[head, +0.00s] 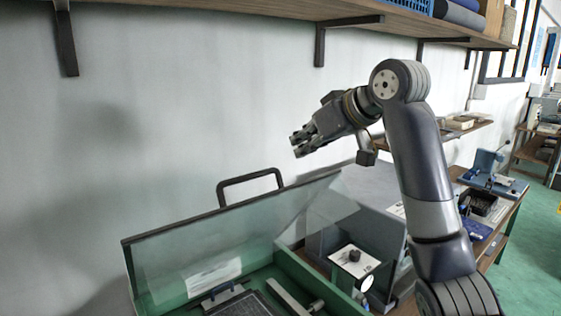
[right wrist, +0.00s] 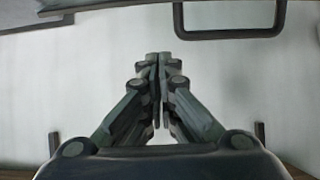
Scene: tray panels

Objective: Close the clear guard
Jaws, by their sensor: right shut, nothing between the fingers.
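The clear guard (head: 222,238) is a transparent lid with a dark frame, raised and tilted open over a green tray (head: 332,290) in the head view. Its black loop handle (head: 248,178) stands up from the top edge; it also shows at the top of the right wrist view (right wrist: 232,32). My right gripper (head: 299,143) is shut and empty, up and to the right of the handle, apart from it. In the right wrist view my right gripper's fingers (right wrist: 157,70) meet in the middle. My left gripper is not in view.
A wooden shelf (head: 270,12) on dark brackets runs along the wall above. A grey box (head: 365,205) stands right of the guard. Tools and small trays (head: 482,205) lie on a bench further right. Wall space left of my right gripper is clear.

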